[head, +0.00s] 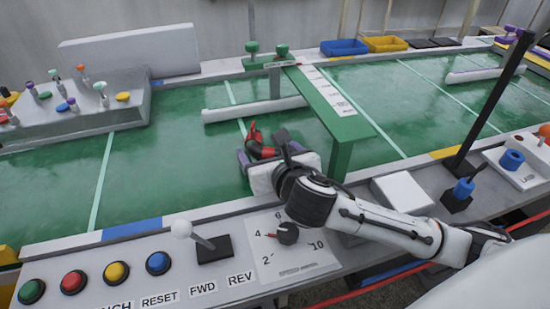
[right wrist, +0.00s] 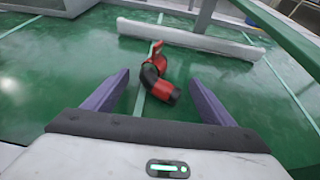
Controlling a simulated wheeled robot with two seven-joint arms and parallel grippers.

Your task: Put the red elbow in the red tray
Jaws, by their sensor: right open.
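The red elbow (head: 256,144) is a bent red piece with black parts and a red handle. It lies on the green belt, beyond the front rail. My right gripper (head: 264,157) reaches over the belt close to it, and the wrist partly hides that area. In the right wrist view the elbow (right wrist: 150,77) lies ahead, between the lines of the two open purple fingers (right wrist: 158,84), with nothing held. I cannot tell whether a finger touches it. I do not make out a red tray in either view. My left gripper is not in view.
A green gantry (head: 325,97) stands just right of my right gripper. A white bar (head: 254,109) lies behind the elbow. A blue tray (head: 343,48) and a yellow tray (head: 386,44) stand at the back. A black post (head: 492,100) rises at right. The belt is clear at left.

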